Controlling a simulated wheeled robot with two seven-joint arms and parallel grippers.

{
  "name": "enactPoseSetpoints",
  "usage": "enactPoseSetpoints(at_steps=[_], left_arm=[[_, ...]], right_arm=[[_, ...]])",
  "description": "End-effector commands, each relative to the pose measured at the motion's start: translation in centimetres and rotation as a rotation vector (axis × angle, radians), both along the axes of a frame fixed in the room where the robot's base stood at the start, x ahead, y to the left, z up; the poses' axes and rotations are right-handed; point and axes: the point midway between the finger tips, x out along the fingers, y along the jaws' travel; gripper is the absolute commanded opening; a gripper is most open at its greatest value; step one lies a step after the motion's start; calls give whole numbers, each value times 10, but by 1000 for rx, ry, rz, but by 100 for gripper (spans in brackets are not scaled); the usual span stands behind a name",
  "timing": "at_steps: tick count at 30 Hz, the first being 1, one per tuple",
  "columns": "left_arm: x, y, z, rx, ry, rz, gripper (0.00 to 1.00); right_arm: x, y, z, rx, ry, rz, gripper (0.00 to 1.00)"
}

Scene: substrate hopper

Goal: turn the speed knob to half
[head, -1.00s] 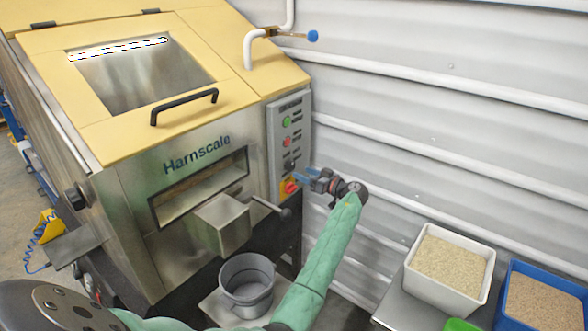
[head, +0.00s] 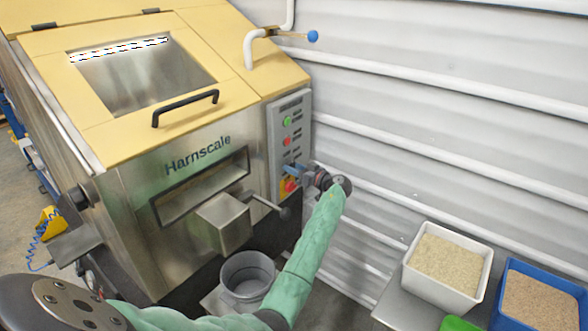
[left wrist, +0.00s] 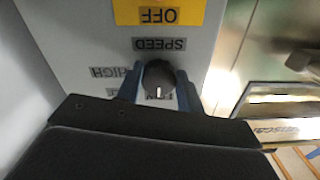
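The left wrist view is upside down; the mark points to the picture's bottom. My left gripper (head: 292,170) is at the lower part of the panel in the head view. In the left wrist view its blue fingers (left wrist: 158,85) flank the knob closely on both sides. I cannot tell whether they press on it. In the head view the gripper hides the knob. My right gripper is not in view.
The panel (head: 294,104) also has a green button (head: 287,121), a red button (head: 286,141) and a red switch on yellow (head: 290,186) just below the gripper. A handle with a black ball (head: 285,213) sticks out nearby. A bucket (head: 247,275) stands below; trays (head: 486,270) are right.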

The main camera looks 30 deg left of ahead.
Motion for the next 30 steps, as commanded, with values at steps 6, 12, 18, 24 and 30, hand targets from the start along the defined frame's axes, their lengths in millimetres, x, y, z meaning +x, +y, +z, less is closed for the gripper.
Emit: enactPoseSetpoints(at_steps=[6, 12, 18, 24, 30], left_arm=[[0, 0, 0, 0, 9, -1, 14], [0, 0, -1, 6, 72, 0, 14], [-1, 0, -1, 16, 204, 0, 14], [-1, 0, 1, 30, 376, 0, 14], [-2, 0, 2, 42, 537, -1, 14]], right_arm=[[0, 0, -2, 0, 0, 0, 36], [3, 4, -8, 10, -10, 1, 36], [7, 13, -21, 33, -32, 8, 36], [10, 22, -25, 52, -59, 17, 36], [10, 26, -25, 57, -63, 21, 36]])
